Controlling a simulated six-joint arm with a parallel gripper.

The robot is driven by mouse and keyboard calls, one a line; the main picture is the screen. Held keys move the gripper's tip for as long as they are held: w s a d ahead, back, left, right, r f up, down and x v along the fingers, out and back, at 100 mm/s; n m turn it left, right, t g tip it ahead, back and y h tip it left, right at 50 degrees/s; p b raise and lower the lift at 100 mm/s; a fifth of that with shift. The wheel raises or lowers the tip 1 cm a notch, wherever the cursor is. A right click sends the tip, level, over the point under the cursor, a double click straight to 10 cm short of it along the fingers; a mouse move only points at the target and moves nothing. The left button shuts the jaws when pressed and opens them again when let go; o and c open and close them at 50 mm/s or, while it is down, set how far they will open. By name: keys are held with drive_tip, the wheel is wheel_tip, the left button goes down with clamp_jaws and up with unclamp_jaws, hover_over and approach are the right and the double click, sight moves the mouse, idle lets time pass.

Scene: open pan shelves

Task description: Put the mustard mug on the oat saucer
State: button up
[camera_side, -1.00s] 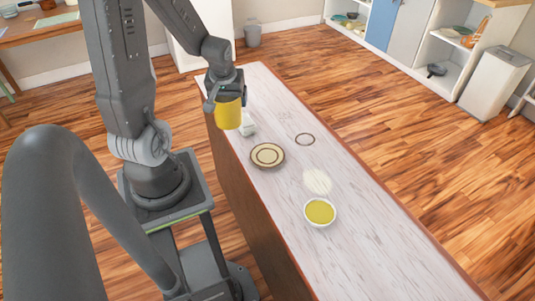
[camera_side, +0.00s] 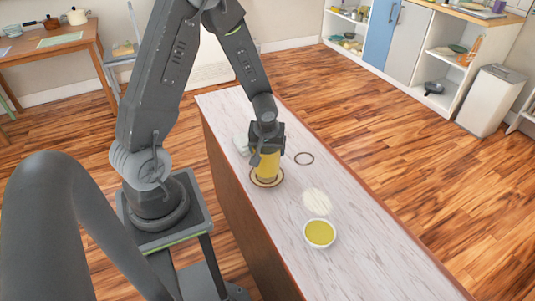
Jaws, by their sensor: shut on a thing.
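The mustard mug (camera_side: 267,165) is a yellow cylinder, upright in my gripper (camera_side: 266,150). My gripper points down from above and is shut on the mug, covering its upper part. The oat saucer (camera_side: 256,183) lies on the counter directly below the mug, which hides most of it; its left and front rim shows. The mug is over the saucer; I cannot tell whether its base touches it.
A small white object (camera_side: 241,145) sits behind, left of my gripper.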

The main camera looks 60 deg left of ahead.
drive_tip(key=shift+f, duration=1.25)
drive_tip(key=shift+f, duration=0.15)
drive_tip(key=o, duration=1)
drive_tip(key=s+d+r+m+t, duration=0.1)
drive_tip(key=s+d+r+m, duration=0.15)
drive_tip(key=r, duration=0.45)
drive_tip(key=s+d+r+m, duration=0.1)
drive_tip(key=d+r, duration=0.3)
drive_tip(key=r, duration=0.4)
drive_tip(key=s+d+r+m+t, duration=0.1)
drive_tip(key=d+r+m, duration=0.1)
drive_tip(key=d+r, duration=0.35)
drive_tip(key=s+d+r+m+h, duration=0.1)
drive_tip(key=s+r+m, duration=0.1)
drive_tip(key=r, duration=0.1)
drive_tip(key=s+d+r+m+t, duration=0.1)
drive_tip(key=s+d+r+m, duration=0.1)
drive_tip(key=s, duration=0.1)
drive_tip(key=s+d+r+m+t+h, duration=0.1)
drive_tip(key=s+d+r+m, duration=0.1)
drive_tip(key=r, duration=0.1)
drive_tip(key=shift+s+d+r+h, duration=0.2)
drive_tip(key=shift+s+r+h, duration=0.1)
